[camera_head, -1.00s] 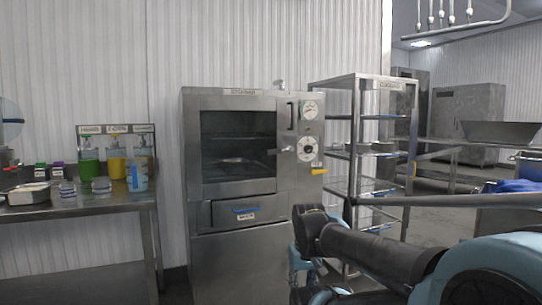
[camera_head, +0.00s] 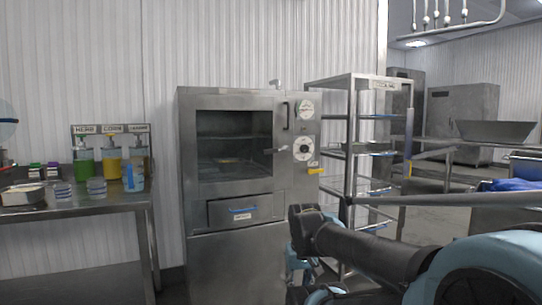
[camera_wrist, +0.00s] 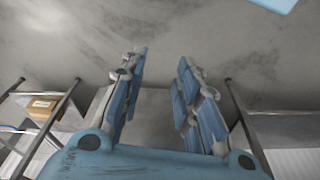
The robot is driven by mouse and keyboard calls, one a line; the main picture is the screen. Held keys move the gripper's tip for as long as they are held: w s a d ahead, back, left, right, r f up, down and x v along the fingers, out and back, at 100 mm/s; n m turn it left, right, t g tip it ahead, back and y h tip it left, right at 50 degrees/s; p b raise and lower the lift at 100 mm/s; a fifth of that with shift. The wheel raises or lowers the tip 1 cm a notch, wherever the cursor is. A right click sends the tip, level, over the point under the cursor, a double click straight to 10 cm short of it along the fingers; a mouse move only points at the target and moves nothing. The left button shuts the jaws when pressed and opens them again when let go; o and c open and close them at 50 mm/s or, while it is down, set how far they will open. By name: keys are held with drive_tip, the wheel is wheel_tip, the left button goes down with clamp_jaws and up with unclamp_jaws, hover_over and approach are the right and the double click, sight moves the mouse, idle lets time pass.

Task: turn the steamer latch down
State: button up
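The steamer (camera_head: 229,211) is a steel cabinet standing against the wall, with its windowed door shut. Its latch (camera_head: 277,150) looks like a small metal lever at the door's right edge, lying about level and pointing left, beside a round white dial (camera_head: 305,149). My gripper (camera_head: 297,262) hangs low in front of the steamer's lower right side, well below the latch and partly hidden by my arm. In the wrist view my gripper (camera_wrist: 160,75) has its two blue-padded fingers apart with nothing between them. The latch cannot be made out in the wrist view.
A yellow handle (camera_head: 315,171) sticks out on the steamer's right side. A steel rack (camera_head: 351,150) stands close on the right. A table (camera_head: 90,203) with bottles and tubs is on the left.

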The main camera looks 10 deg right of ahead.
drive_tip(key=shift+o, duration=1.4)
drive_tip(key=shift+s+a+r, duration=0.15)
drive_tip(key=shift+s+r, duration=0.05)
drive_tip(key=shift+r, duration=0.1)
drive_tip(key=w+a+r+m+t+y, duration=0.2)
drive_tip(key=w+a+r+t+y, duration=0.15)
drive_tip(key=w+r, duration=0.55)
drive_tip(key=w+a+r+m+t+y, duration=0.25)
drive_tip(key=w+a+r, duration=0.35)
drive_tip(key=w, duration=0.6)
drive_tip(key=w+d+r+m+t+y, duration=0.1)
drive_tip(key=w+d+r+m+t, duration=0.25)
drive_tip(key=w+r, duration=0.65)
drive_tip(key=m+t+h, duration=0.2)
drive_tip(key=m+t, duration=0.4)
approach(271, 152)
drive_tip(key=x, duration=1.1)
drive_tip(key=shift+s+r, duration=0.1)
